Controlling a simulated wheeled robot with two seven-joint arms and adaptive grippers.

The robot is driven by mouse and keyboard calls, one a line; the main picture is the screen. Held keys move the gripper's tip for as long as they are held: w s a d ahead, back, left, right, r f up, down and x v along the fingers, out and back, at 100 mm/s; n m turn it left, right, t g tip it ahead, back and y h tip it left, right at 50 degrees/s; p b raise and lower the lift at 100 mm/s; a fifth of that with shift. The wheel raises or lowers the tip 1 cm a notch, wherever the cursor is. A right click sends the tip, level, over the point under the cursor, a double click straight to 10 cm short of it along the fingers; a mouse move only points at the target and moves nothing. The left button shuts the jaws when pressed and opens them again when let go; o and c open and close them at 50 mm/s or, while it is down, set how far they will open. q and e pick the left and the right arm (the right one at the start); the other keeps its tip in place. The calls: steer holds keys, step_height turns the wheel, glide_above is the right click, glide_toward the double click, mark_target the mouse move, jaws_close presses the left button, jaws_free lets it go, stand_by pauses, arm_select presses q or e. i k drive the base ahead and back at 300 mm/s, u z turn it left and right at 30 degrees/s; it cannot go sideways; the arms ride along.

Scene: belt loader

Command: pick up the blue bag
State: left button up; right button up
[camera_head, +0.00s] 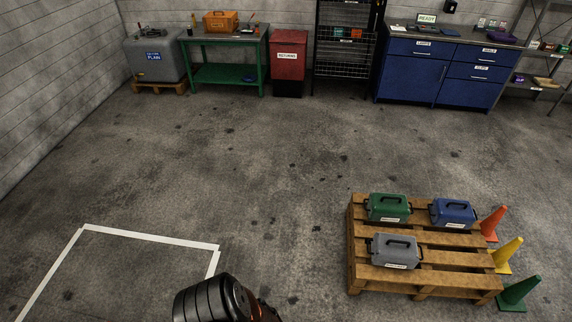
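A blue case-like item (453,214) with a dark top handle and a small pale label sits upright on the back right of a wooden pallet (425,287). It looks boxy, more like a hard case than a soft bag. A green one (387,208) of the same kind sits to its left, and a grey one (396,252) sits in front on the pallet. Neither of my grippers is in view. Only a black, ribbed part, apparently of my own arm, shows at the bottom edge, well left of the pallet and apart from it.
Orange (493,223), yellow (507,254) and green (519,292) cones line the pallet's right side. White floor tape (150,237) marks an area at lower left. A green workbench (225,75), red bin (288,65) and blue cabinet (408,75) stand along the back wall. The middle floor is clear.

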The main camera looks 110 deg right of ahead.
mark_target(450, 213)
steer(key=z, duration=4.95)
steer(key=k, duration=0.5)
steer(key=u, duration=1)
steer(key=i, duration=3.8)
steer(key=z, duration=0.2)
steer(key=i, duration=1.95)
steer(key=z, duration=0.25)
